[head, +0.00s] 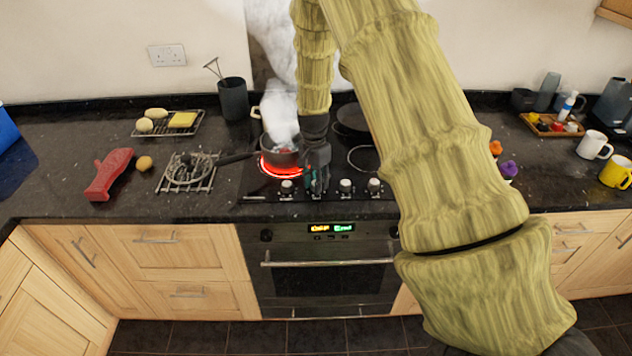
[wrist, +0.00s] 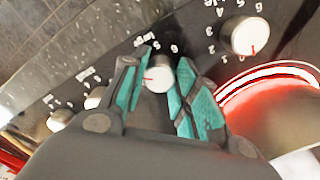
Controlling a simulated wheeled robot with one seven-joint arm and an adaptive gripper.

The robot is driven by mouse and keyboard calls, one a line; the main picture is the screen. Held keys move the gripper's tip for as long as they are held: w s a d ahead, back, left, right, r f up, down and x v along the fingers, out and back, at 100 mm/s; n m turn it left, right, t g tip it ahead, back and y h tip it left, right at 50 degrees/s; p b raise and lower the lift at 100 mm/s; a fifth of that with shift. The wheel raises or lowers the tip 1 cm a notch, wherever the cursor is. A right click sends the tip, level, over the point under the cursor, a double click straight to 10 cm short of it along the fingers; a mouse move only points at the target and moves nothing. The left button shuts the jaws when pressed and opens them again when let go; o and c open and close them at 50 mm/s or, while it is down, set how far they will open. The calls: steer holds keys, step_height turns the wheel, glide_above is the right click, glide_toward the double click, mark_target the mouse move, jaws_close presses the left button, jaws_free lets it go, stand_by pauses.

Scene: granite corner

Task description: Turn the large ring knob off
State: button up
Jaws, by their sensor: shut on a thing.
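The large ring knob (wrist: 158,76) is a white round knob with a red pointer line, beside the printed word "Large" in the wrist view. My gripper (wrist: 163,72), with teal finger pads, is shut on this knob, one finger on each side. The pointer line lies toward the left finger. In the head view my gripper (head: 317,186) is at the row of knobs on the hob's front edge and hides the held knob. The front left ring (head: 281,171) glows red beneath a steaming pot (head: 281,153).
A neighbouring white knob (wrist: 245,36) stands close on the right in the wrist view. Two other knobs (head: 345,186) (head: 375,186) stand to the right in the head view. A wire trivet (head: 190,172) and a red object (head: 108,174) lie on the left counter.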

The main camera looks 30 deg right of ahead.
steer(key=n, duration=0.3)
steer(key=shift+w+d+r+n, duration=0.1)
steer(key=shift+n, duration=0.3)
steer(key=n, duration=0.3)
steer(key=shift+n+b, duration=0.3)
steer(key=n, duration=0.3)
steer(key=shift+n, duration=0.3)
steer(key=n, duration=0.3)
steer(key=shift+n+t, duration=0.3)
steer(key=n, duration=0.5)
steer(key=shift+r, duration=0.1)
steer(key=shift+n+p, duration=0.55)
steer(key=shift+n, duration=1.95)
steer(key=o, duration=1)
